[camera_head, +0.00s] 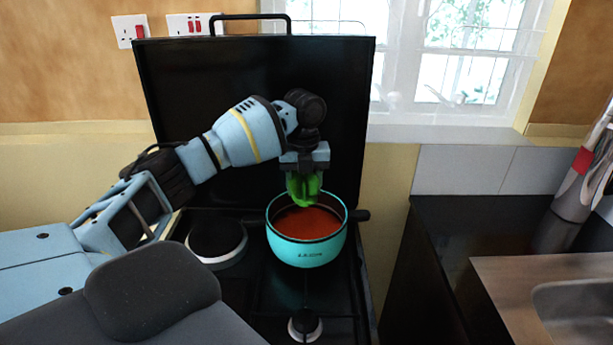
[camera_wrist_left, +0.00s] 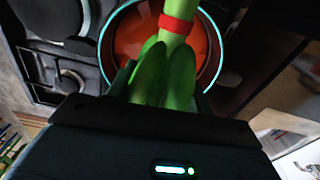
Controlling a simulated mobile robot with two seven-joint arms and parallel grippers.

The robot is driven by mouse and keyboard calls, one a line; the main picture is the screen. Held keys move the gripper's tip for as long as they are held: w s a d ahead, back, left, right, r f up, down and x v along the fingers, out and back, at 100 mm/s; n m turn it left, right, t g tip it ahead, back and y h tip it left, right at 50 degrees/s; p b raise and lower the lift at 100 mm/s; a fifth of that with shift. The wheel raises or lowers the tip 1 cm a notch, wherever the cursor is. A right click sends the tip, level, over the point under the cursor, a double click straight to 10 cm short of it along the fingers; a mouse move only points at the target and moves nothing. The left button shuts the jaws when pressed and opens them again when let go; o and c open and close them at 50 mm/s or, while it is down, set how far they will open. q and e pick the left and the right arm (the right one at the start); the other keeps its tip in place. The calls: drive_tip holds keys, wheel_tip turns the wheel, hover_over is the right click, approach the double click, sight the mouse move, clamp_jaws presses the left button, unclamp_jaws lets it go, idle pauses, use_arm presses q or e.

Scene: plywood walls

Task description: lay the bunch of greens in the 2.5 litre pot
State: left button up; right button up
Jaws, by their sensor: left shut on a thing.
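My left gripper (camera_head: 304,172) is shut on the bunch of greens (camera_head: 304,190), a bright green bundle. In the left wrist view the greens (camera_wrist_left: 165,75) show leaves near the jaws and a red band around the stems. The turquoise pot (camera_head: 306,250) stands on the stove, with an orange-red inside and a dark handle on its right. The gripper holds the greens over the back part of the pot's opening. The pot's rim (camera_wrist_left: 103,45) also shows behind the greens in the left wrist view. I cannot tell whether the greens touch the pot.
The black stove lid (camera_head: 215,90) stands upright behind the pot. A round hotplate (camera_head: 217,240) lies left of the pot. A dark counter (camera_head: 440,235) and a sink (camera_head: 585,305) are on the right.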

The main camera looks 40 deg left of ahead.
sight(304, 177)
use_arm(q)
drive_tip(key=shift+f, duration=0.1)
drive_tip(key=o, duration=1.1)
drive_tip(key=shift+r, duration=3.95)
drive_tip(key=shift+f, duration=0.1)
